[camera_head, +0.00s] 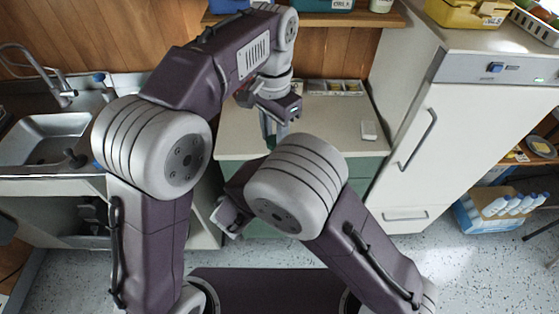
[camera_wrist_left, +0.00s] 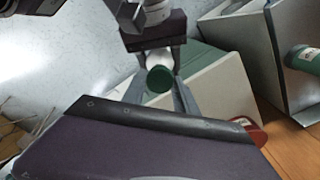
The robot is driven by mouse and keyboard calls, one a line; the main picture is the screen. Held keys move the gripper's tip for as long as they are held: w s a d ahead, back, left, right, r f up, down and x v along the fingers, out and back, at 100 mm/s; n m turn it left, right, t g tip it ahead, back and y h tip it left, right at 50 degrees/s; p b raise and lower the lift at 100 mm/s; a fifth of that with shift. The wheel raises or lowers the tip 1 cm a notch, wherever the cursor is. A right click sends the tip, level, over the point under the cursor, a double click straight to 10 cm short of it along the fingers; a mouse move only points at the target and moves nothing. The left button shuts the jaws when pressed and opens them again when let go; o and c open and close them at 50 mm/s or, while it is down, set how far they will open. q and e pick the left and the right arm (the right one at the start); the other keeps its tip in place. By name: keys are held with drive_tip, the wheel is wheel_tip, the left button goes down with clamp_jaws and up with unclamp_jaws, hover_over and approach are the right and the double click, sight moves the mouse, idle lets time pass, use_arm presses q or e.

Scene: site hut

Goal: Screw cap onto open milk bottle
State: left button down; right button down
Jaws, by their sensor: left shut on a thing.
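My left gripper (camera_head: 270,125) comes down over the pale counter in the head view, its fingers low and close together. In the left wrist view a pair of grey fingers (camera_wrist_left: 160,95) closes on a white, round thing with a dark green end (camera_wrist_left: 158,80). I cannot tell whether this is the milk bottle with its cap or another part. My right gripper (camera_head: 232,213) is in front of the green cabinet, partly behind its own arm; its jaws are not clear. No separate open bottle or loose cap can be made out on the counter.
A sink (camera_head: 45,138) is at left, a white fridge (camera_head: 465,130) at right. A box of white bottles (camera_head: 500,207) is low at far right. A wooden shelf (camera_head: 335,18) hangs above.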

idle(0.4)
use_arm(q)
drive_tip(key=shift+f, duration=0.95)
drive_tip(key=shift+f, duration=0.55)
